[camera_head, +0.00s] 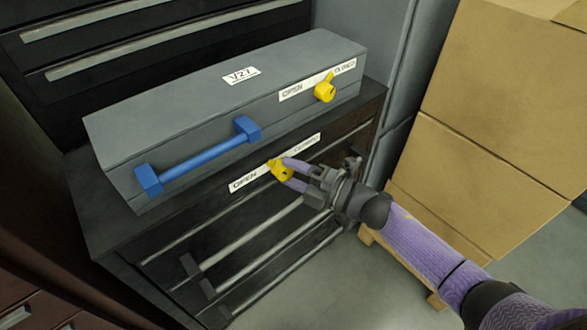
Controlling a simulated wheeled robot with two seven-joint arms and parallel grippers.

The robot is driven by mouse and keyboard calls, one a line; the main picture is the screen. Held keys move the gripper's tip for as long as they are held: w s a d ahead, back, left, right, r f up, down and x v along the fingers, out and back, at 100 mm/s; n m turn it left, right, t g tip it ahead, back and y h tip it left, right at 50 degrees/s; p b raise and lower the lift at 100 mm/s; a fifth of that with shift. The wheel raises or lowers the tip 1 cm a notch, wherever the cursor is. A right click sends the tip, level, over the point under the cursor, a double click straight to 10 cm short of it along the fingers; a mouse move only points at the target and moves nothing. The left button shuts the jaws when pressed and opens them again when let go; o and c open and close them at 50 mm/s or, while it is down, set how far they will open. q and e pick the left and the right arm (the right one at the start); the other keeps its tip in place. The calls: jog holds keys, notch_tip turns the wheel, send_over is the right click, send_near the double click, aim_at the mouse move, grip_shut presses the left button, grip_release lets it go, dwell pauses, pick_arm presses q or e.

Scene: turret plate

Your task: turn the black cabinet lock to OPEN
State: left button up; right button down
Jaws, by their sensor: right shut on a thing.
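The black cabinet (120,245) has a yellow lock (279,173) on its upper front. A white label strip (264,170) just above the lock reads OPEN at left and CLOSED at right. The lock's small pointer seems to point up and slightly left, between the two words; the fingers partly cover the lock. My right gripper (287,170) comes in from the lower right and is shut on the yellow lock. My left gripper is not in view.
A grey case (180,110) with a blue handle (200,158) and its own yellow lock (325,89) sits on the cabinet. Drawer handles (245,240) lie below my gripper. Cardboard boxes (480,130) on a pallet stand at right. Bare floor (340,285) shows in front.

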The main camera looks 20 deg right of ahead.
jog(key=shift+n, duration=0.6)
jog(key=shift+c, duration=0.7)
grip_release()
